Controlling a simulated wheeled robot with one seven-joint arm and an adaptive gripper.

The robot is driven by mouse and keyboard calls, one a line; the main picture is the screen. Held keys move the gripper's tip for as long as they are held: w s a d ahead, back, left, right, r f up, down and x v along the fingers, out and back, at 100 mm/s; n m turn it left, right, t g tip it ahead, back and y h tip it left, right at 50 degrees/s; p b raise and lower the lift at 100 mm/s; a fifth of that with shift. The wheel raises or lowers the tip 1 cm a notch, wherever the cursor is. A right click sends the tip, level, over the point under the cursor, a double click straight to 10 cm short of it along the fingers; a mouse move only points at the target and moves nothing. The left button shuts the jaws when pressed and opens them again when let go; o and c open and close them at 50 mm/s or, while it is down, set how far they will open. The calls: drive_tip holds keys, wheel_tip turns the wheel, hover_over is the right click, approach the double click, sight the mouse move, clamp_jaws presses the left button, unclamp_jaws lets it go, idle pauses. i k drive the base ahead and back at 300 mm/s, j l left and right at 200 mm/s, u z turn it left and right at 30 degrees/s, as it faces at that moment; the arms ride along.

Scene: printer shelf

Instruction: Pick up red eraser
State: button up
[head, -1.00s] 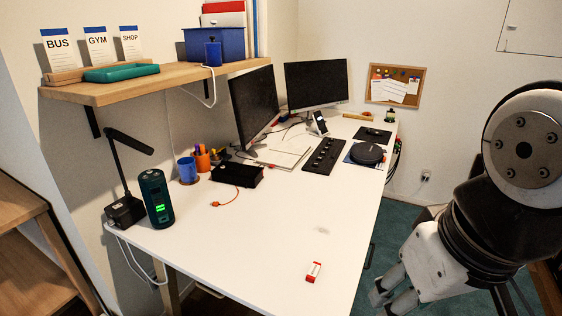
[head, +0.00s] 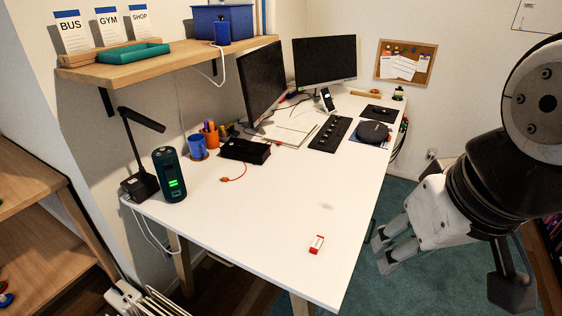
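A small red and white eraser (head: 317,244) lies on the white desk (head: 270,232) near its front right corner. My gripper (head: 380,256) is to the right of the desk's right edge, over the teal carpet, apart from the eraser. Its two fingers point left toward the desk and a gap shows between them, with nothing held. Nothing covers the eraser.
A dark green cylinder (head: 169,175) and a black lamp (head: 138,160) stand at the desk's left end. A black box (head: 245,151), blue mug (head: 197,147) and monitors (head: 324,60) stand farther back. A wooden shelf (head: 170,66) overhangs the left side. Desk around the eraser is clear.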

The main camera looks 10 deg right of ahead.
sight(314, 248)
drive_tip(key=l+u, duration=0.3)
drive_tip(key=l, duration=0.35)
drive_tip(key=i+l+u, duration=0.15)
drive_tip(key=l, duration=0.2)
drive_tip(key=l+u, duration=0.15)
drive_tip(key=l, duration=0.15)
